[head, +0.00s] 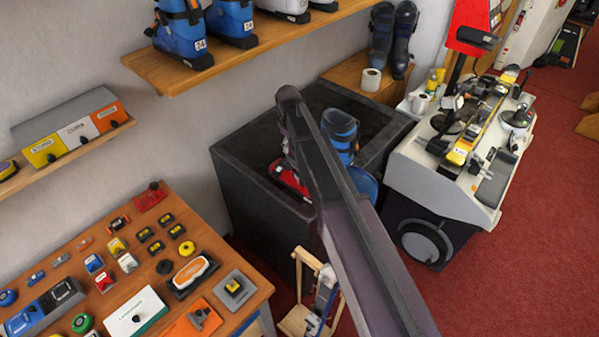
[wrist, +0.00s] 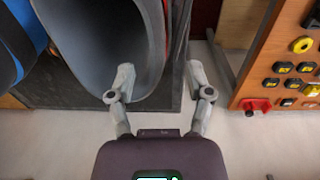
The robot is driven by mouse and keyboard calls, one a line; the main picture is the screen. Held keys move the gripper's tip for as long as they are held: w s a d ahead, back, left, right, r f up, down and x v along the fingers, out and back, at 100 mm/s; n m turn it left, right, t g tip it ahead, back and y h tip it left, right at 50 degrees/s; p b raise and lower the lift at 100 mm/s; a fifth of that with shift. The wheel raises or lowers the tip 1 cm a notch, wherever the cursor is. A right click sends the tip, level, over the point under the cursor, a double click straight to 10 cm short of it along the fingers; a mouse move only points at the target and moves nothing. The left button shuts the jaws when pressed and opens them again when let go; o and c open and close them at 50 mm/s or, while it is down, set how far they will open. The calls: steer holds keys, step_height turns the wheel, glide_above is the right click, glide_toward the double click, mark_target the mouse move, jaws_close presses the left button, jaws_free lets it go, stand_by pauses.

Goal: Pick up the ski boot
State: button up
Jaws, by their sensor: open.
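A blue ski boot (head: 341,133) stands on the black workbench (head: 250,160) in the head view, partly hidden behind my arm. My gripper (wrist: 160,84) is open in the wrist view, with its two fingers apart and nothing between them. A large grey curved, hollow shape (wrist: 105,45) lies just beyond the left finger; I cannot tell whether it is part of the boot. A blue shape (wrist: 22,38) shows at the left edge of the wrist view. In the head view my fingers are hidden by my arm.
A red item (head: 288,178) lies on the workbench. More blue boots (head: 180,28) stand on a wall shelf (head: 165,72). Dark boots (head: 381,40) stand at the back. A grey machine (head: 440,180) is to the right. A wooden table (head: 255,290) holds several small parts.

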mark_target(295, 163)
steer(key=shift+w+f+b, duration=0.15)
steer(key=shift+f+b, duration=2.4)
steer(key=shift+f, duration=0.05)
jaws_close()
